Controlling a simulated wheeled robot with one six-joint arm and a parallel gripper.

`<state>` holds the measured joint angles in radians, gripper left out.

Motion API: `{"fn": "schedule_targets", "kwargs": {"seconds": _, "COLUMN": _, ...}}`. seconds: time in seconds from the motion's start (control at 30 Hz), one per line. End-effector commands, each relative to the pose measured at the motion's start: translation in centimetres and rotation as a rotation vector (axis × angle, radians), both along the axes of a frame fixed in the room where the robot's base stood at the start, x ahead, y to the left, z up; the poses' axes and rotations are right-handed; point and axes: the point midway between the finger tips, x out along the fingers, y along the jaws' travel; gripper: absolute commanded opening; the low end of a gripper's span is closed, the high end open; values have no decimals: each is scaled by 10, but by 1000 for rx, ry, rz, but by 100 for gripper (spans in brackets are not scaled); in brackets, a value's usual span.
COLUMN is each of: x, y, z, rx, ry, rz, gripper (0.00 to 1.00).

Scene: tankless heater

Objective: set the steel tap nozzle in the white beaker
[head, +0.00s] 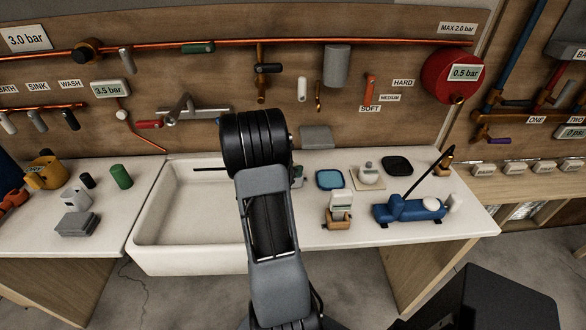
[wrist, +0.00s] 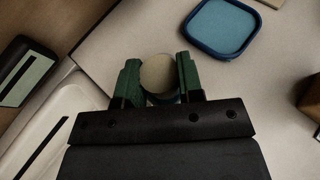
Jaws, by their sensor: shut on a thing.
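My gripper (wrist: 160,82) shows in the wrist view with its two green fingers closed on either side of a round, pale grey-beige thing (wrist: 158,71). I see this held thing end-on, so I cannot tell surely that it is the steel tap nozzle. In the head view my arm hides most of the gripper, which is at the right end of the sink, left of the blue tray. I cannot pick out the white beaker with certainty.
The blue tray (head: 329,179) also shows in the wrist view (wrist: 222,28). A black tray (head: 398,165), a blue pump-like device (head: 405,210) and a white block in a wooden holder (head: 338,221) stand on the right counter. The white sink (head: 190,215) lies left of my arm.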

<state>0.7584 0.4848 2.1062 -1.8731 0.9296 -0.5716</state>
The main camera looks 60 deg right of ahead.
Motion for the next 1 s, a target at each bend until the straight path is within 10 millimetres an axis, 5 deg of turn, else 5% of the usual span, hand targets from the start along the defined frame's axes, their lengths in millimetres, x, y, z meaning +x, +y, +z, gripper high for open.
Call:
{"fn": "schedule_targets", "kwargs": {"seconds": 0.3, "x": 0, "y": 0, "z": -5, "rx": -1, "ry": 0, "rz": 0, "gripper": 0}}
{"fn": "schedule_targets", "kwargs": {"seconds": 0.33, "x": 0, "y": 0, "z": -5, "rx": -1, "ry": 0, "rz": 0, "gripper": 35}}
{"fn": "schedule_targets", "kwargs": {"seconds": 0.63, "x": 0, "y": 0, "z": -5, "rx": 0, "ry": 0, "rz": 0, "gripper": 64}}
{"fn": "schedule_targets", "kwargs": {"seconds": 1.0, "x": 4, "y": 16, "z": 2, "rx": -1, "ry": -1, "rz": 4, "gripper": 64}}
